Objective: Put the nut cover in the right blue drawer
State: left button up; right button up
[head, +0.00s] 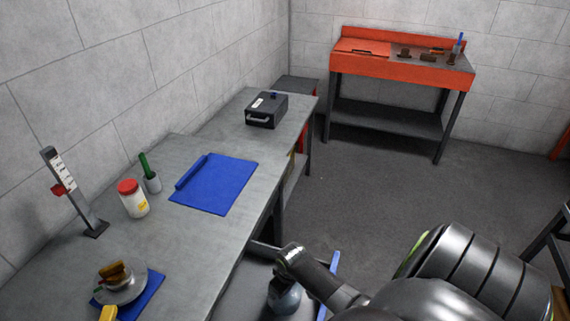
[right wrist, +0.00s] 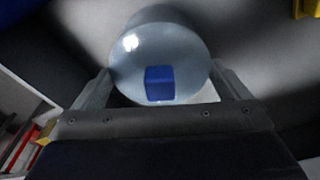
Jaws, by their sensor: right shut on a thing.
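The nut cover (right wrist: 150,50) is a shiny, rounded grey-blue piece with a blue square patch, between the fingers of my right gripper (right wrist: 160,95) in the right wrist view. The gripper is shut on it. In the head view the cover (head: 284,298) shows below my right wrist, partly hidden by it. It is over or in an open drawer with a grey inside and a blue front edge (head: 333,268), beside the bench. I cannot tell whether it touches the drawer floor. My left gripper is not in view.
The grey bench (head: 190,260) holds a blue mat (head: 215,184), a red-lidded jar (head: 132,198), a green-handled tool in a cup (head: 149,172), a black box (head: 267,110) and a metal part on a blue pad (head: 148,293). An orange bench (head: 400,66) stands at the back. Floor between is clear.

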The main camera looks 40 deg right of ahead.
aim_at(289, 293)
jog(key=shift+f, duration=0.1)
jog(key=o, duration=0.6)
jog(key=r, duration=0.4)
jog(key=s+r, duration=0.1)
jog(key=r, duration=0.7)
jog(key=shift+s+d+r, duration=0.1)
jog(key=shift+s+r, duration=0.05)
jog(key=shift+s, duration=0.1)
